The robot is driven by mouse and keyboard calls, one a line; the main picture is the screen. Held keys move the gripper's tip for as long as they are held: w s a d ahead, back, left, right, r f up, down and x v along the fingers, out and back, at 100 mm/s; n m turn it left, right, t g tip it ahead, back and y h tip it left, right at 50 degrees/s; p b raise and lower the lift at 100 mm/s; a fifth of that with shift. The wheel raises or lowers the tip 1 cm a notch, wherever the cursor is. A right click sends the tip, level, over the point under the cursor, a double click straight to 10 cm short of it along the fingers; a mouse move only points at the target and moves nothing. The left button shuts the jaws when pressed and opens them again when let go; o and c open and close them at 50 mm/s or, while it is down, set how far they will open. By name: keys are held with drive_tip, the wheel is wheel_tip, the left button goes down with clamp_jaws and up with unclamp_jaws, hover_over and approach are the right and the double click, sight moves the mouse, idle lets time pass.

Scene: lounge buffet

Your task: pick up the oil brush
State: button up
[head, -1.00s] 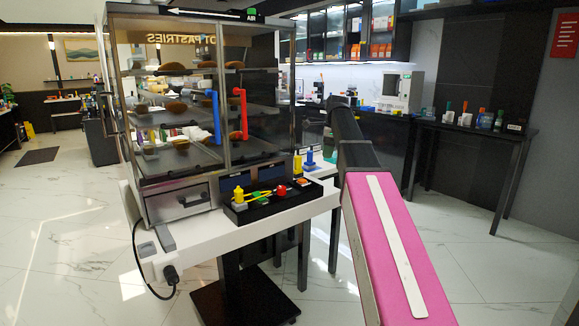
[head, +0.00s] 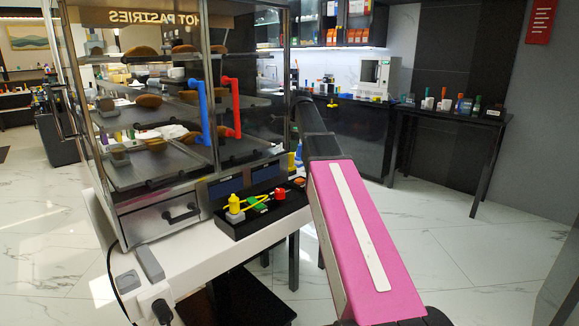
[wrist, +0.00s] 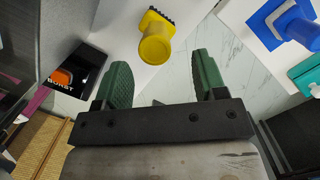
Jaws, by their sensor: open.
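A yellow tool (wrist: 156,42) with a round handle end and dark bristles at its far edge stands on a white surface in the wrist view. It looks like the oil brush. My gripper (wrist: 161,63) is open, its two green fingers apart and empty. The yellow tool is ahead of and between the fingertips, and I see no contact. A blue tool (wrist: 292,28) stands to the right. In the head view, a small yellow patch (head: 291,161) and a blue one (head: 299,152) show behind the black tray, mostly hidden. My fingers are hidden in the head view.
A black box with an orange button (wrist: 64,76) is left of my gripper. The glass pastry cabinet (head: 150,110) stands on the white table (head: 215,262), beside a black tray (head: 262,212) with small coloured items. A dark counter (head: 450,117) is at the back right.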

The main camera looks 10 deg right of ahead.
sight(290, 159)
drive_tip(key=shift+s+a+f, duration=0.1)
drive_tip(key=shift+a+f, duration=0.1)
drive_tip(key=shift+f, duration=0.9)
drive_tip(key=shift+a+f, duration=0.25)
drive_tip(key=shift+f, duration=0.8)
drive_tip(key=shift+s+a+f, duration=0.1)
drive_tip(key=shift+a+f, duration=0.1)
drive_tip(key=shift+f, duration=0.9)
drive_tip(key=c, duration=1)
